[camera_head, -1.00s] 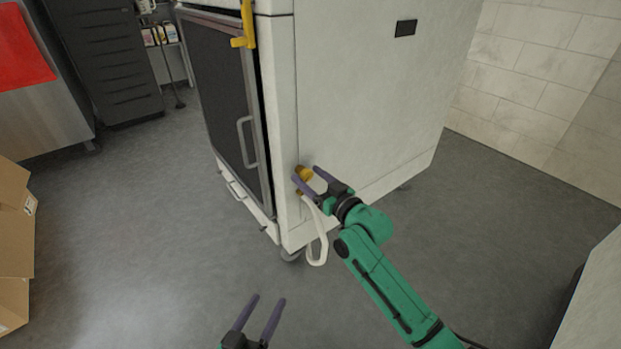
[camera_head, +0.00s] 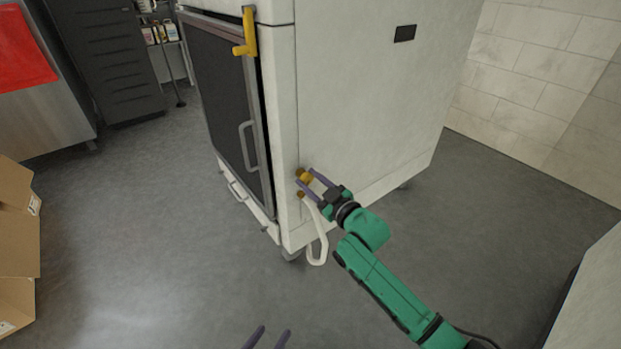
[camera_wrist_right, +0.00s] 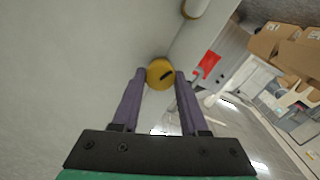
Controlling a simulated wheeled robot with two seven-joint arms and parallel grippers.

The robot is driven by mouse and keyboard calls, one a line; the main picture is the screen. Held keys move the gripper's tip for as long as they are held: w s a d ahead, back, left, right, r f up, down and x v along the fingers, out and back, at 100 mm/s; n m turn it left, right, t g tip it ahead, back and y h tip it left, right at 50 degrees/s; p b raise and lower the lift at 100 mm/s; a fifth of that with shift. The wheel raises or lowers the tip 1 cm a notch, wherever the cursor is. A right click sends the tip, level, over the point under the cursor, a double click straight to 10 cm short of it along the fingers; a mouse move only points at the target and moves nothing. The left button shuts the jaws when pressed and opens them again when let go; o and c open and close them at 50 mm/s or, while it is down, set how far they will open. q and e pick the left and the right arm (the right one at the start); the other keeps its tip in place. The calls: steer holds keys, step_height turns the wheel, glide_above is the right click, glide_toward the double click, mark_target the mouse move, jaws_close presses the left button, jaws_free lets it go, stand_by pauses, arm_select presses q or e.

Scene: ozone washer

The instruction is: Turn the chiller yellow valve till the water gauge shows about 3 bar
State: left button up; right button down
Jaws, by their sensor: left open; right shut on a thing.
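The yellow valve (camera_head: 305,177) sits low on the side of the white chiller (camera_head: 360,110), near its front corner. My right gripper (camera_head: 306,177) is shut on it, one finger on each side. I cannot make out a water gauge in either view.
A white hose (camera_head: 322,245) hangs from a brass-coloured fitting below the valve. A yellow handle (camera_head: 247,35) is on the chiller's upper front corner. Cardboard boxes (camera_head: 20,230) stand at the left. The grey floor in front of the chiller is clear.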

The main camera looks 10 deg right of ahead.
steer(key=shift+c, duration=2.1)
jaws_free()
arm_select(q)
step_height(320, 180, up, 6)
steer(key=g+p, duration=0.1)
steer(key=p, duration=0.4)
steer(key=shift+m, duration=0.3)
arm_select(e)
steer(key=v, duration=1.4)
steer(key=shift+s, duration=0.3)
arm_select(q)
steer(key=shift+a, duration=0.1)
arm_select(e)
steer(key=shift+d+f, duration=0.1)
